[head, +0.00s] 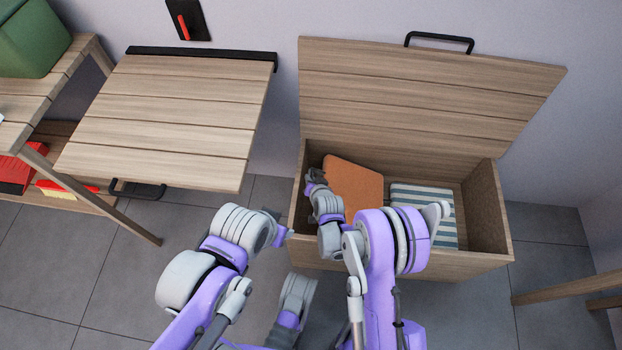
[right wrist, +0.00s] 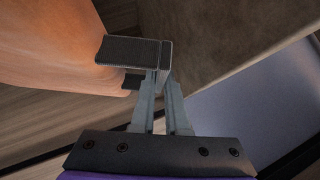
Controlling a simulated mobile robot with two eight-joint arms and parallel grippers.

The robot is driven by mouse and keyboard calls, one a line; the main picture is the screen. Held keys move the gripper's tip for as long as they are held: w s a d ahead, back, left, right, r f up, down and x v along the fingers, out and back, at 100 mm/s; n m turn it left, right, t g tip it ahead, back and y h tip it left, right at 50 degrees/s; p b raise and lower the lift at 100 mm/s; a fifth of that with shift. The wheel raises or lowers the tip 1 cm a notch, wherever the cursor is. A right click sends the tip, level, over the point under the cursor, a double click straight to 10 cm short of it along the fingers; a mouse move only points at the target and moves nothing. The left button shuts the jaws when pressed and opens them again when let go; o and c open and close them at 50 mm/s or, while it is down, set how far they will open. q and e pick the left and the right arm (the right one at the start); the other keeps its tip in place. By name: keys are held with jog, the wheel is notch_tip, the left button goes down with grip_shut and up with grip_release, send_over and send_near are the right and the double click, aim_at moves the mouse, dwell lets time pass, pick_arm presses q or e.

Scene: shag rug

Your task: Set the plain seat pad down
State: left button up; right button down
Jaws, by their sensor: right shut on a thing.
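The plain orange seat pad (head: 357,184) is inside the left part of the open wooden chest (head: 478,262), and it also shows in the right wrist view (right wrist: 50,45). My right gripper (head: 316,180) is shut on the pad's left edge, near the chest's left wall. In the right wrist view its dark fingertips (right wrist: 134,66) sit against the orange pad. I cannot tell whether the pad touches the chest floor. A striped pad (head: 420,204) lies in the chest to the right. My left arm is low, left of the chest; its fingers are not clear.
The chest lid (head: 420,95) stands open against the wall. A slatted wooden panel (head: 180,110) is left of the chest. A wooden shelf unit (head: 80,55) with a green container (head: 32,35) is at far left.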

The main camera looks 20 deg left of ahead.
jog(key=shift+f, duration=0.35)
jog(key=c, duration=1.2)
grip_release()
jog(key=shift+r, duration=0.25)
jog(key=p+v, duration=0.2)
jog(key=v, duration=1)
jog(key=shift+r+p, duration=0.3)
jog(key=shift+p, duration=0.05)
